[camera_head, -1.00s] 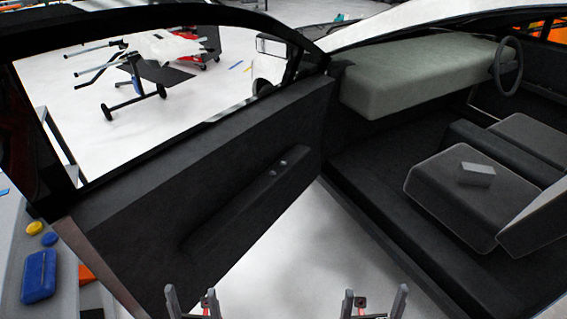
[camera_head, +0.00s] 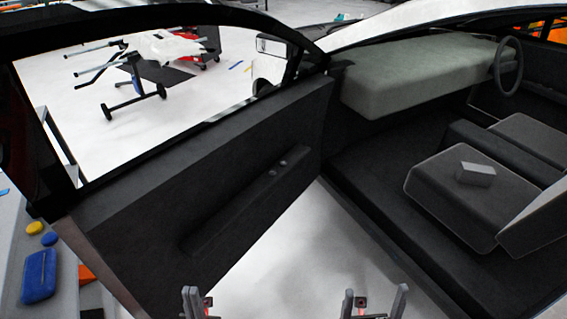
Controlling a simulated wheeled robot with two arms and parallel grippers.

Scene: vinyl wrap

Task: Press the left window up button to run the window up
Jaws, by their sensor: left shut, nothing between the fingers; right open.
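The car door (camera_head: 130,225) stands open on the left, with its dark inner panel facing me. Its armrest (camera_head: 235,212) slopes up to the right and carries two small light buttons, a nearer one (camera_head: 272,174) and a farther one (camera_head: 283,162). I cannot tell which is the up button. The window frame (camera_head: 150,150) above looks clear, and I cannot make out any glass in it. My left gripper (camera_head: 191,290) is shut and empty at the bottom edge, below and left of the buttons. My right gripper (camera_head: 374,292) is open and empty at the bottom, right of centre.
A bench (camera_head: 15,290) at lower left holds a blue pouch (camera_head: 39,277) and small discs. Pale floor (camera_head: 300,255) is clear between door and car.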

